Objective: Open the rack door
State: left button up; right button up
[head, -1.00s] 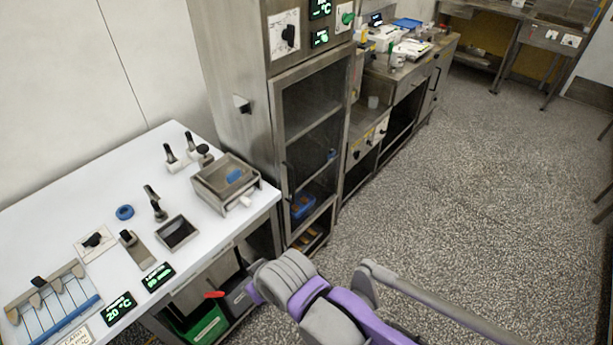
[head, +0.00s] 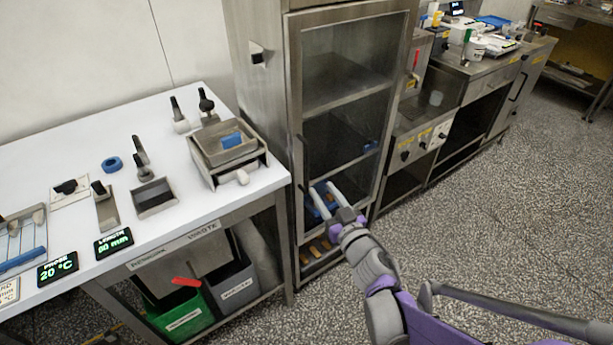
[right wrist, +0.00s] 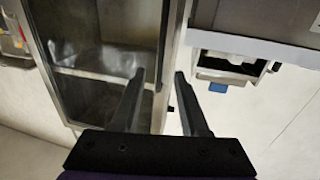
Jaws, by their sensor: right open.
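The rack door (head: 345,82) is a tall glass panel in a metal frame on the steel cabinet, and it looks closed. Its dark upright handle (head: 302,165) is on the left side of the frame. My right gripper (head: 328,193) is open and empty in front of the lower part of the door, to the right of the handle in the head view. In the right wrist view the gripper (right wrist: 159,76) has its two fingers spread, with the door frame and the dark handle (right wrist: 163,45) beyond the gap. No contact is visible. My left gripper is not in view.
A white table (head: 75,150) with trays and tools stands left of the cabinet, its corner close to the door's handle side. A green bin (head: 185,318) and a grey bin (head: 235,285) stand below. A steel counter (head: 480,72) is to the right. The speckled floor in front is clear.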

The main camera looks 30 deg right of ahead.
aim_at(308, 169)
jog(key=w, duration=0.7)
jog(key=w+d, duration=0.1)
jog(key=w, duration=0.2)
jog(key=shift+w+r+b, duration=0.1)
jog(key=shift+w+b, duration=0.15)
jog(key=shift+b, duration=0.05)
jog(key=shift+c, duration=0.2)
grip_shut()
dwell(0.8)
